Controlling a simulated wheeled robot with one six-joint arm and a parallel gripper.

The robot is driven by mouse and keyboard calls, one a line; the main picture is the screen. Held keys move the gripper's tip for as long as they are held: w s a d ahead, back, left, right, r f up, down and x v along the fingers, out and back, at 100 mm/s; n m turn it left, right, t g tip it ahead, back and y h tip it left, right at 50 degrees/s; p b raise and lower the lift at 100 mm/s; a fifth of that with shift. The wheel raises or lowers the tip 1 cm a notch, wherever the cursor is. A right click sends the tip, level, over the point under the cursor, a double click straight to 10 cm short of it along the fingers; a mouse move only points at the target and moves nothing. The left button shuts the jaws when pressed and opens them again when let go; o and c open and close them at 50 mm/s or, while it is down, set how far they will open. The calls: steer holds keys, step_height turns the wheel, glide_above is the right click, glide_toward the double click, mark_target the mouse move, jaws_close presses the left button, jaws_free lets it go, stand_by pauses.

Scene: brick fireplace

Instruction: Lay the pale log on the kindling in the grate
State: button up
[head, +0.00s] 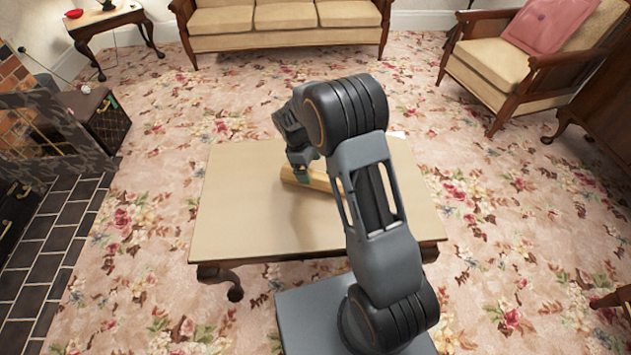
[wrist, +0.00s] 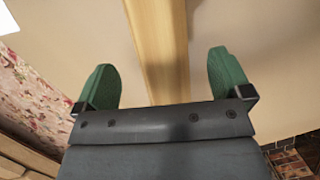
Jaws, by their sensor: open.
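The pale log (head: 321,181) lies on the low tan table (head: 238,195) in the head view, partly covered by my arm. In the wrist view the log (wrist: 160,45) runs from the top edge down between the fingers. My gripper (head: 303,168) is at the log, its green fingers apart. In the wrist view my gripper (wrist: 165,82) is open with one finger on each side of the log and a gap to each. I cannot tell whether the fingertips are level with it. A black object (head: 16,215) at the left edge may be the grate; no kindling can be made out.
A brick fireplace with a dark surround (head: 50,125) and a tiled hearth (head: 50,250) is at the left. A dark case (head: 105,120) stands beside it. A sofa (head: 275,25) and an armchair (head: 500,65) stand beyond the table. Carpet between table and hearth is clear.

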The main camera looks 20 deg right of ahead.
mark_target(313, 173)
steer(key=shift+b+x, duration=1.25)
steer(key=shift+x, duration=1.65)
steer(key=shift+c, duration=0.5)
steer(key=c, duration=1.1)
steer(key=shift+r, duration=0.2)
steer(key=shift+c, duration=0.7)
